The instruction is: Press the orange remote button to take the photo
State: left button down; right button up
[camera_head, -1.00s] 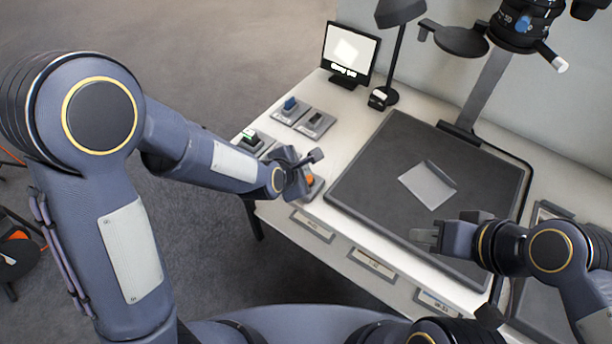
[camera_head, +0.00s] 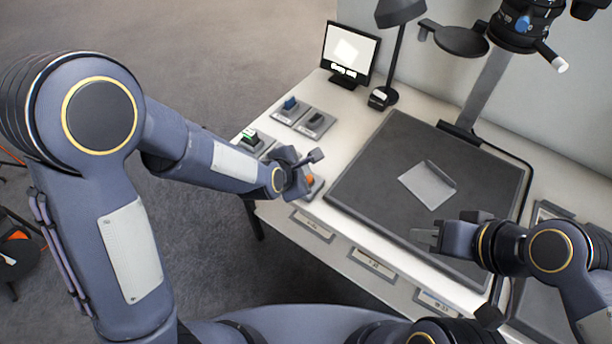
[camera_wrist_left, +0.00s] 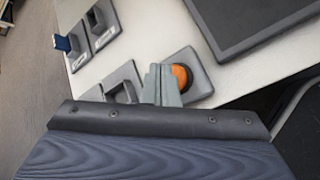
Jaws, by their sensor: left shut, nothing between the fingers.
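The orange remote button (camera_wrist_left: 180,77) sits on a grey square base at the table's left front corner. In the head view a bit of the orange button (camera_head: 310,181) shows beside my left gripper (camera_head: 303,180). In the left wrist view my left gripper (camera_wrist_left: 162,84) is shut and empty, its fingertips beside the button and covering its left edge. I cannot tell whether they touch it. My right gripper (camera_head: 424,237) hangs over the front of the dark board; its opening is unclear. A pale sheet or folder (camera_head: 424,187) lies on the board.
The dark board (camera_head: 375,160) fills the table's middle. Several grey switch bases, including one with a blue part (camera_head: 290,104), stand left of it. A monitor (camera_head: 349,52) and a lamp (camera_head: 401,12) stand behind. A camera (camera_head: 522,22) hangs on a column at the back right.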

pick_arm(q)
jog(key=shift+f+b, duration=0.4)
jog(key=shift+b, duration=0.05)
jog(key=shift+f+b, duration=0.55)
jog(key=shift+b, duration=0.05)
dwell(0.5)
dwell(0.4)
jog(key=shift+r+p, duration=0.8)
jog(key=shift+r, duration=0.15)
notch_tip(320, 180, up, 5)
jog(key=p, duration=0.4)
dwell(0.5)
